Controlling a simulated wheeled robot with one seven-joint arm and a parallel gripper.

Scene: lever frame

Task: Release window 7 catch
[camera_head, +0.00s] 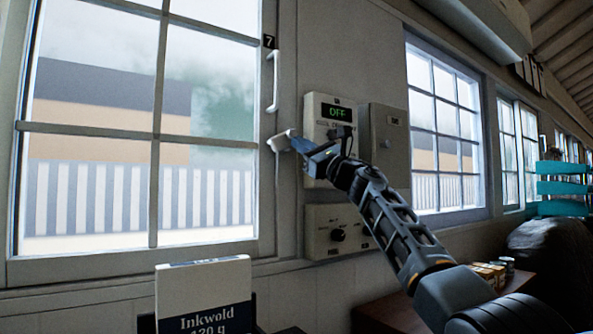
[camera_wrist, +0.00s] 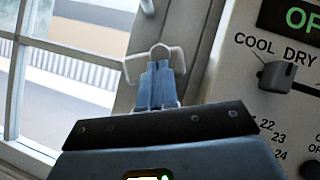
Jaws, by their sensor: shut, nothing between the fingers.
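Window 7 (camera_head: 157,130) fills the left of the head view, with a small black "7" plate (camera_head: 269,41) at its frame. A white catch (camera_head: 281,141) sits on the frame's right side, below a white vertical handle (camera_head: 274,82). My gripper (camera_head: 300,146) is at the catch's right end, its fingers shut. In the wrist view my shut fingers (camera_wrist: 160,80) point at the white catch (camera_wrist: 134,68), whose pale parts show on both sides of the tips. I cannot tell whether they touch. The fingers hide part of the catch.
A control panel (camera_head: 318,104) reading OFF is close right of my gripper; its COOL/DRY knob (camera_wrist: 277,74) shows in the wrist view. A grey box (camera_head: 388,150) and a lower knob panel (camera_head: 324,229) are near. An "Inkwold" carton (camera_head: 204,286) stands in front.

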